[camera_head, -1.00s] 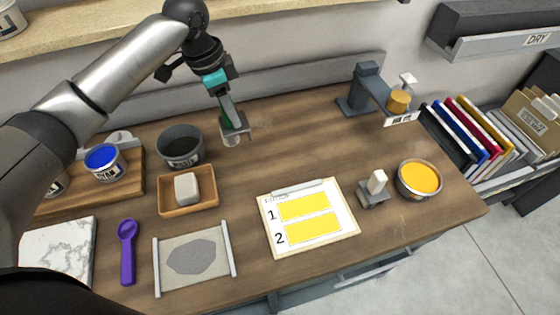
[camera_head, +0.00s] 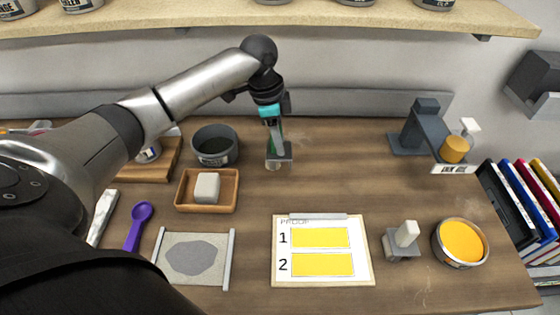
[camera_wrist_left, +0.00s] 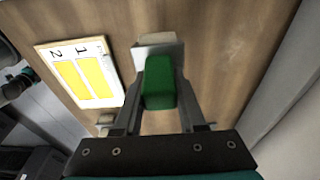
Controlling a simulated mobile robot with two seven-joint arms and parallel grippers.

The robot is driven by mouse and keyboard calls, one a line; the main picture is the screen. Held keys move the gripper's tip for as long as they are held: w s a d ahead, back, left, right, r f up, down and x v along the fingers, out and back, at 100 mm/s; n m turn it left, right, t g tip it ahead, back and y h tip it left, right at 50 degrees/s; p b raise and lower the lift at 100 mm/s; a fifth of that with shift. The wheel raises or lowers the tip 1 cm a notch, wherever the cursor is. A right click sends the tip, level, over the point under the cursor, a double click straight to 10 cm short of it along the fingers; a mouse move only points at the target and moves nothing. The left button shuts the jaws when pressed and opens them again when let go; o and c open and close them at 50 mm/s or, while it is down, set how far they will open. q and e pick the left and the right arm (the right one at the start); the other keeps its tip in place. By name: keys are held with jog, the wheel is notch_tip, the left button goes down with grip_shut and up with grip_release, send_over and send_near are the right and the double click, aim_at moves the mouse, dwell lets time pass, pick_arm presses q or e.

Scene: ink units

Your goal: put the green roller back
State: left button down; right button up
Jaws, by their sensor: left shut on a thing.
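My left gripper (camera_head: 277,150) is shut on the green handle of the green roller (camera_head: 275,136). In the left wrist view the green handle (camera_wrist_left: 159,82) sits between the two fingers. A grey and pale part shows beyond the handle. The roller is upright over the bench, to the right of a dark grey pot. I cannot tell whether its lower end touches the wood. A dark grey stand (camera_head: 412,138) at the back right holds a yellow roller (camera_head: 454,149) with a white handle. My right gripper is not in view.
A dark pot (camera_head: 213,158) and a wooden tray (camera_head: 180,195) with a pale block stand left of the roller. A proof clipboard (camera_head: 282,272), a white-handled tool (camera_head: 405,238) and a yellow ink tin (camera_head: 461,242) lie in front. The back middle of the bench is clear.

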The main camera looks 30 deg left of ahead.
aim_at(279, 165)
pick_arm(q)
notch_tip(279, 165, down, 4)
jog(key=shift+r, duration=0.2)
notch_tip(279, 165, down, 4)
jog(key=shift+w+r+b, duration=0.1)
jog(key=shift+r+b, duration=0.05)
jog(key=shift+b, duration=0.2)
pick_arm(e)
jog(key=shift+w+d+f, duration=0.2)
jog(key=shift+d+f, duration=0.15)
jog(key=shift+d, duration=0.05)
pick_arm(q)
jog(key=shift+s+d+f, duration=0.1)
jog(key=shift+s+f, duration=0.2)
jog(key=shift+f, duration=0.35)
jog(key=shift+c, duration=2.4)
grip_release()
jog(key=shift+f, duration=0.15)
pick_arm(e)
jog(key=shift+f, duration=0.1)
pick_arm(q)
jog(key=r, duration=0.4)
jog(key=a+r, duration=0.1)
jog(key=r, duration=0.4)
jog(key=a+r+p, duration=0.1)
jog(key=r, duration=0.3)
jog(key=shift+s+r, duration=0.3)
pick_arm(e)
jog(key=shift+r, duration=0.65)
